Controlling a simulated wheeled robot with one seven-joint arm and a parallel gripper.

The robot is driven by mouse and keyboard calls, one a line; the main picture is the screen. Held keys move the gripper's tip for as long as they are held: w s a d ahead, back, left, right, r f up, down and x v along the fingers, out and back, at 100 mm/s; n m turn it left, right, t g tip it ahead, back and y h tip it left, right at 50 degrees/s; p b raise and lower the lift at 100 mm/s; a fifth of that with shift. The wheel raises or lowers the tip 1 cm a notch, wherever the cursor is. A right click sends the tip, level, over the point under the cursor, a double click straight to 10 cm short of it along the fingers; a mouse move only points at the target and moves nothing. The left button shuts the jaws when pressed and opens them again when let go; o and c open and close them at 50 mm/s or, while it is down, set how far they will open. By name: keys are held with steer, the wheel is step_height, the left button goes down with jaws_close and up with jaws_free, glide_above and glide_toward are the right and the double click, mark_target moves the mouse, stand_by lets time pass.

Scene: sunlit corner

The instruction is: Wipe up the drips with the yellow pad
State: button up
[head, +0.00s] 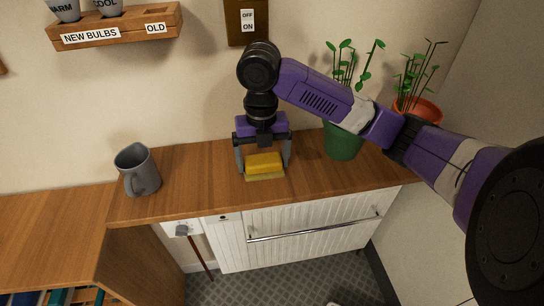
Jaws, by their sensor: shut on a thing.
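The yellow pad (264,164) is in my gripper (264,168), above or on the wooden counter (205,172) near its middle. The fingers stand on its left and right sides and are shut on it. A paler yellow layer shows along the pad's lower front edge. I cannot tell whether the pad touches the counter. No drips can be made out on the visible wood; any under or behind the pad and gripper are hidden.
A grey mug (138,170) stands on the counter's left part. A green pot (342,143) and an orange pot (418,108), both with plants, stand to the right, partly behind my arm. A wall shelf (120,27) and a switch plate (246,20) are above. Counter between mug and gripper is clear.

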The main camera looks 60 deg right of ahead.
steer(key=shift+w+a+r+p, duration=0.1)
steer(key=shift+w+a+p, duration=0.15)
steer(key=shift+w+a, duration=0.6)
steer(key=shift+w+a+p, duration=0.2)
steer(key=shift+w+a, duration=0.45)
steer(key=shift+w, duration=0.4)
steer(key=shift+r+p, duration=2.45)
steer(key=shift+r, duration=0.55)
steer(key=shift+r, duration=0.1)
